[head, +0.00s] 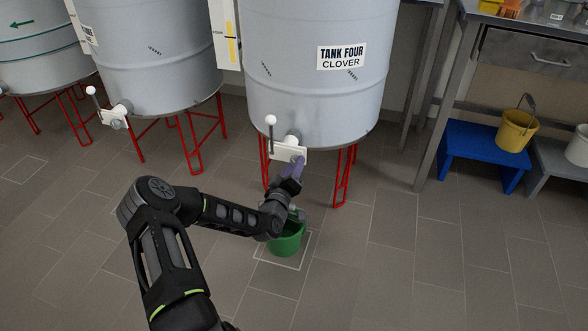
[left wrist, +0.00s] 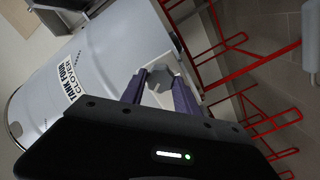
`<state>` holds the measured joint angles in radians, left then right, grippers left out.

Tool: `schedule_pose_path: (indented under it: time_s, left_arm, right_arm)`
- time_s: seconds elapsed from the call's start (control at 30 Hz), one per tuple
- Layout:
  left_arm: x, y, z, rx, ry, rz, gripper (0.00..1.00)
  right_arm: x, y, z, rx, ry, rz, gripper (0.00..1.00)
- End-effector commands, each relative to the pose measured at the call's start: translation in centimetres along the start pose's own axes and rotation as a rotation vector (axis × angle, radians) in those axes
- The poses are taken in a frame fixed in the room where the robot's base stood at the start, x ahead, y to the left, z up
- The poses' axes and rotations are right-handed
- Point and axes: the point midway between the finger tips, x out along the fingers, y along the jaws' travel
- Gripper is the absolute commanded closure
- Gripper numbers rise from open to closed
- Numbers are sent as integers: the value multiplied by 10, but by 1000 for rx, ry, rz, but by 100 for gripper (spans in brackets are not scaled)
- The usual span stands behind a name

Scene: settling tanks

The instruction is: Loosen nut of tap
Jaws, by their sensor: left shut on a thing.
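The tap (head: 291,142) of the grey tank labelled Tank Four Clover (head: 318,95) sticks out low on the tank's front, with a white plate and an upright lever ending in a white ball (head: 271,119). My left gripper (head: 298,163) is at the tap's front end, its purple fingers reaching up to it. In the left wrist view the fingers (left wrist: 160,92) are shut on a grey, angular nut (left wrist: 158,76), one finger on each side. My wrist and fingers hide part of the tap in the head view. My right gripper is not in view.
A green bucket (head: 288,241) stands on the floor within a marked square, below the tap and partly behind my wrist. Red tank legs (head: 344,177) flank the tap. Other tanks (head: 160,60) stand left. A blue stool (head: 472,158) holds a yellow bucket (head: 516,130).

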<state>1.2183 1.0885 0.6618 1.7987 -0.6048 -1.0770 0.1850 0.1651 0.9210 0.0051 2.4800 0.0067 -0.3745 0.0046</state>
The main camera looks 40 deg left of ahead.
Motion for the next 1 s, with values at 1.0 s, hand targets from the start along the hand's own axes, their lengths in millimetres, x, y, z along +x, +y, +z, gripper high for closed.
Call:
schedule_pose_path:
  time_s: [1.0]
  left_arm:
    - [0,-2,0,-900,1,-1,100]
  right_arm:
    - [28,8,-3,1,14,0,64]
